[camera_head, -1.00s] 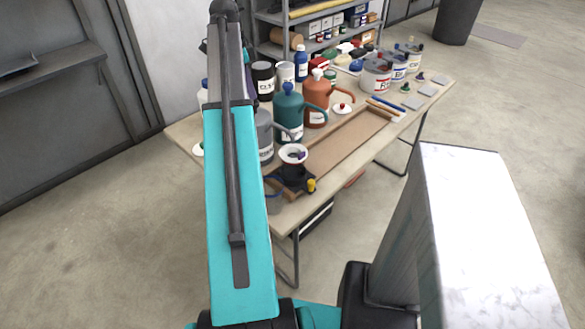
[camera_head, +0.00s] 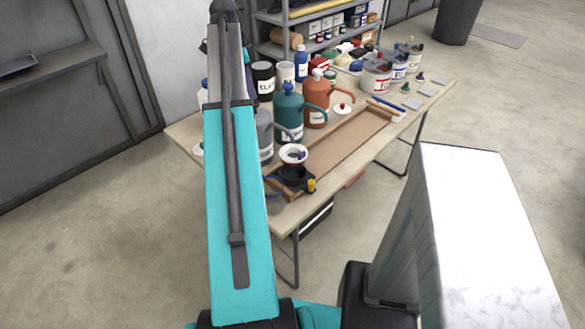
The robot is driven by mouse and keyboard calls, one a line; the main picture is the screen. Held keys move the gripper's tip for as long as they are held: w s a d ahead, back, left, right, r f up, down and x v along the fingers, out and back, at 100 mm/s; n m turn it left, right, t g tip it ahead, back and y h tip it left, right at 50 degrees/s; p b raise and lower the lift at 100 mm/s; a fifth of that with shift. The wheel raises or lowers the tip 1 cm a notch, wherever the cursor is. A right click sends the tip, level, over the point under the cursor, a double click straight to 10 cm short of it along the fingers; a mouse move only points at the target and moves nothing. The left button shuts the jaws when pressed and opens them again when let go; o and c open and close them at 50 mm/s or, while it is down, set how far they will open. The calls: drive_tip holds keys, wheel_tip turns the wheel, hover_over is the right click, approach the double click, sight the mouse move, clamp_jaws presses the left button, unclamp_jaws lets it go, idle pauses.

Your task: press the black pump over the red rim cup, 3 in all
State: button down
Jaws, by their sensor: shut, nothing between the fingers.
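My arm rises across the left of the view, and its far end is hidden behind the teal link, so I cannot see my gripper. I cannot make out a black pump; the arm hides part of the table's left side. A small white round vessel (camera_head: 293,153) with a dark inside sits near the table's front edge. Its rim looks faintly reddish, but it is too small to tell whether it is the red rim cup. A dark object with a yellow knob (camera_head: 297,180) is just below it in the picture.
The table (camera_head: 290,213) is crowded. A grey jug (camera_head: 264,140), a teal jug (camera_head: 289,117) and an orange jug (camera_head: 316,100) stand at its left. A shallow wooden tray (camera_head: 345,147) lies along the front. Several paint cans stand at the far right, including a red-labelled one (camera_head: 376,77).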

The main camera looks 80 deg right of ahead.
drive_tip(key=shift+f, duration=1.4)
drive_tip(key=shift+r, duration=0.1)
idle(0.5)
drive_tip(key=shift+r+p, duration=0.65)
drive_tip(key=shift+r, duration=0.6)
drive_tip(key=shift+f+b, duration=0.3)
drive_tip(key=shift+f, duration=1.1)
drive_tip(key=shift+r, duration=0.1)
drive_tip(key=shift+r+p, duration=0.9)
drive_tip(key=shift+r, duration=0.4)
